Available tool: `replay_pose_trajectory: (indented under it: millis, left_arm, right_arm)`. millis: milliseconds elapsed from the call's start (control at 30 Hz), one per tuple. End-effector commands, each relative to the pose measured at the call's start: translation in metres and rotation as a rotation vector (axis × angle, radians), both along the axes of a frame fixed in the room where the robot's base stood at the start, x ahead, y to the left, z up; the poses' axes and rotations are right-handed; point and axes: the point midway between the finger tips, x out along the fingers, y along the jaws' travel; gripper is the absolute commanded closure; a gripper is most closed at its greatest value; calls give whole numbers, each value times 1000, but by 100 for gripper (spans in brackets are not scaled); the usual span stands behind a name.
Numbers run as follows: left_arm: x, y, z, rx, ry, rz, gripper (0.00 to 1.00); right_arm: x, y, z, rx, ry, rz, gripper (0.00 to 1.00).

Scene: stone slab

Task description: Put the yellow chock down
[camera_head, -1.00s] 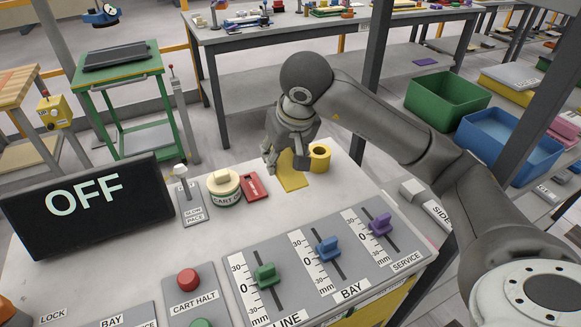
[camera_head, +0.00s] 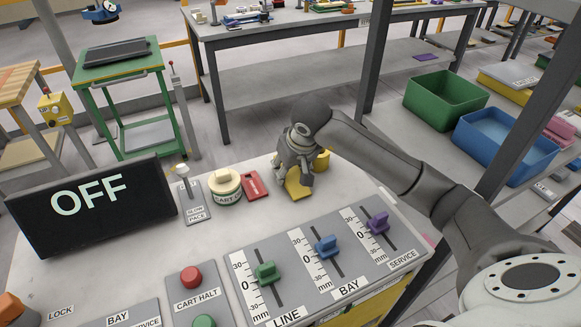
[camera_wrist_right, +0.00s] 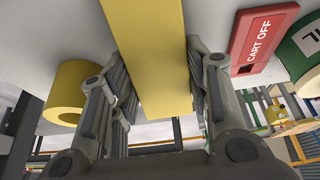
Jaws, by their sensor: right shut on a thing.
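The yellow chock (camera_head: 296,190) is a flat yellow block at the back of the grey-white console top. My right gripper (camera_head: 295,177) is shut on it from above. In the right wrist view the chock (camera_wrist_right: 147,45) runs between the two fingers (camera_wrist_right: 158,66), with one finger against each side. The gripper covers its upper part in the head view. The chock is low over the console, but I cannot tell whether its underside touches it. My left gripper is not in view.
A yellow ring (camera_head: 322,161) stands close behind the chock. A red CART OFF tag (camera_head: 251,185) and a round cream-and-green piece (camera_head: 225,187) lie to its left. Slider panels with green (camera_head: 266,272), blue (camera_head: 326,247) and purple (camera_head: 378,222) knobs are in front.

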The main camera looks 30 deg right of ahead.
Motion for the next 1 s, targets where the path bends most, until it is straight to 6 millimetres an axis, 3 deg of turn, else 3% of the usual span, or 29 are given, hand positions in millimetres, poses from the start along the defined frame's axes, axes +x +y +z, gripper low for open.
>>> replay_pose_trajectory:
  millis: [200, 233, 400, 767, 867, 1000]
  left_arm:
    - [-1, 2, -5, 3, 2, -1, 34]
    - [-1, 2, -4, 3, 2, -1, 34]
    - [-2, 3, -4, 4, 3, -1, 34]
    - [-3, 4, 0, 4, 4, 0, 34]
    - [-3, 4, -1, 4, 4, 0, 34]
    - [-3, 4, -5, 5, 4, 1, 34]
  right_arm:
    - [0, 0, -4, -1, -1, 0, 82]
    - [0, 0, -3, -1, 0, 0, 53]
    - [0, 0, -3, 0, 1, 0, 34]
    - [0, 0, 0, 0, 1, 0, 34]
    - [-2, 0, 9, -1, -3, 1, 34]
    - [-13, 0, 34, -3, -7, 1, 34]
